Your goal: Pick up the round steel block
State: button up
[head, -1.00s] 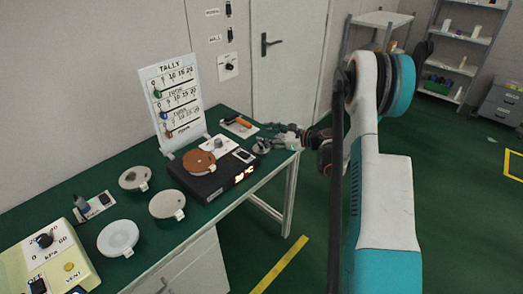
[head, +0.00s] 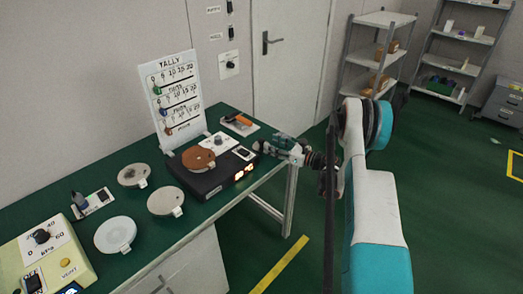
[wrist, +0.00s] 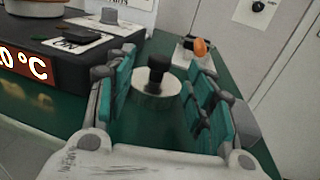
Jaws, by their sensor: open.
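The round steel block (wrist: 157,103) with a black knob on top stands on the green bench in the wrist view. My gripper (wrist: 158,92) is open, with one teal-padded finger to the left of the block and one to the right. The block appears between the fingers, and I cannot tell whether either touches it. In the head view my gripper (head: 265,148) is low over the bench's right end and hides the block.
A black hotplate (head: 214,184) with a lit display and brown disc (head: 198,159) stands close left of my gripper. An orange-handled tool (head: 241,120) lies behind. A tally board (head: 177,98) stands upright. Several round plates and a control box (head: 45,262) are farther left.

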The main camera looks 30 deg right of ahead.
aim_at(261, 139)
jog(key=b+x, duration=0.2)
jog(key=x, duration=0.4)
jog(key=shift+w+a+f+b, duration=0.1)
jog(key=shift+w+b, duration=0.05)
jog(key=shift+b, duration=0.2)
grip_shut()
